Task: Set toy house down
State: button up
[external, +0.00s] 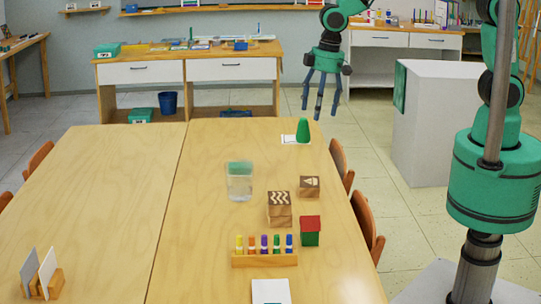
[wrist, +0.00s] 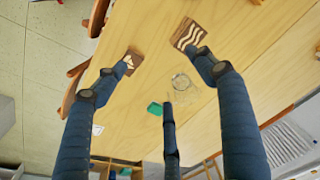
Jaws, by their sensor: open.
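My gripper (external: 322,98) is open and empty, above and beyond the table's far right corner, well apart from the house. In the wrist view my gripper's spread fingers (wrist: 155,80) have nothing between them that they touch. I cannot make out the house in the wrist view.
Near the house are patterned wooden blocks (external: 279,211), a smaller block (external: 310,187), a clear glass (external: 239,185) and a rack of coloured pegs (external: 264,259). The table's left half is mostly clear; chairs (external: 367,222) line the right edge.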

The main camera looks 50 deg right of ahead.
jog(key=s+d+r+m+t, duration=0.1)
jog(key=d+r+m, duration=0.1)
jog(key=d+r, duration=0.8)
jog(key=s+d+r+m+t, duration=0.1)
jog(key=d+r, duration=0.5)
jog(key=d, duration=0.7)
jog(key=s+d+r+m+t, duration=0.1)
jog(key=s+d+r, duration=0.1)
jog(key=s+d, duration=0.4)
jog(key=s+d+r+m+t+h, duration=0.1)
jog(key=s+d+r+m, duration=0.1)
jog(key=s+d, duration=0.5)
jog(key=d+r, duration=0.1)
jog(key=d, duration=0.3)
jog(key=shift+s+d+r, duration=0.2)
jog(key=shift+d, duration=0.2)
jog(key=shift+f, duration=0.1)
